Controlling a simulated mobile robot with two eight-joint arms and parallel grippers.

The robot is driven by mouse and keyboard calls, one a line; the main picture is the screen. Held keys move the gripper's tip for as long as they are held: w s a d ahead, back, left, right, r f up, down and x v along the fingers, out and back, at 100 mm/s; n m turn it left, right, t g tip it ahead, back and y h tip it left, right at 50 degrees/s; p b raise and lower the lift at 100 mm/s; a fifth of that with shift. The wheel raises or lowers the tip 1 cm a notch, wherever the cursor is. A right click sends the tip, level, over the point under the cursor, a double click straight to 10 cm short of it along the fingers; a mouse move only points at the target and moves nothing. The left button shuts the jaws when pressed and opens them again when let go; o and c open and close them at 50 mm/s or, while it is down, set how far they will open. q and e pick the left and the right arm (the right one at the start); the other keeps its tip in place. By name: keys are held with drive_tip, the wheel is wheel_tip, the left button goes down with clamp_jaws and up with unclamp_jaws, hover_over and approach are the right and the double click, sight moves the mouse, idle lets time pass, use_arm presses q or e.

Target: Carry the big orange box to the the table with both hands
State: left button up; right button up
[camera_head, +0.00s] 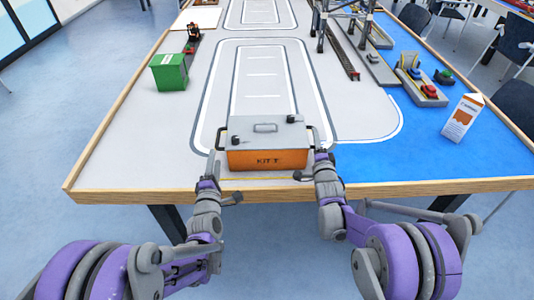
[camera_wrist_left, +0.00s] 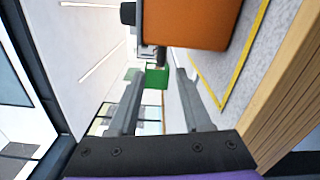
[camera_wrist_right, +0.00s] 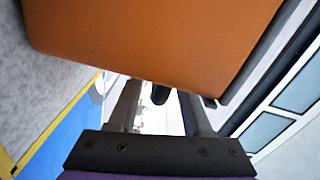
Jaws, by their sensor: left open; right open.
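My left gripper (camera_head: 213,165) is open at the box's left side; the orange side also shows in the left wrist view (camera_wrist_left: 187,22). My right gripper (camera_head: 322,155) is open at the right side, near the orange wall (camera_wrist_right: 150,40) in the right wrist view. A dark handle end (camera_wrist_right: 160,94) shows between the right fingers. Whether either gripper touches the box is unclear.
A green box (camera_head: 169,72) stands at the left, and a white and orange carton (camera_head: 463,118) at the right. Crane legs (camera_head: 320,30) and model boats (camera_head: 420,85) are further back. A yellow line (camera_wrist_left: 240,75) runs on the tabletop beside the box.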

drive_tip(key=s, duration=1)
drive_tip(key=shift+s+d, duration=0.25)
drive_tip(key=shift+s, duration=0.05)
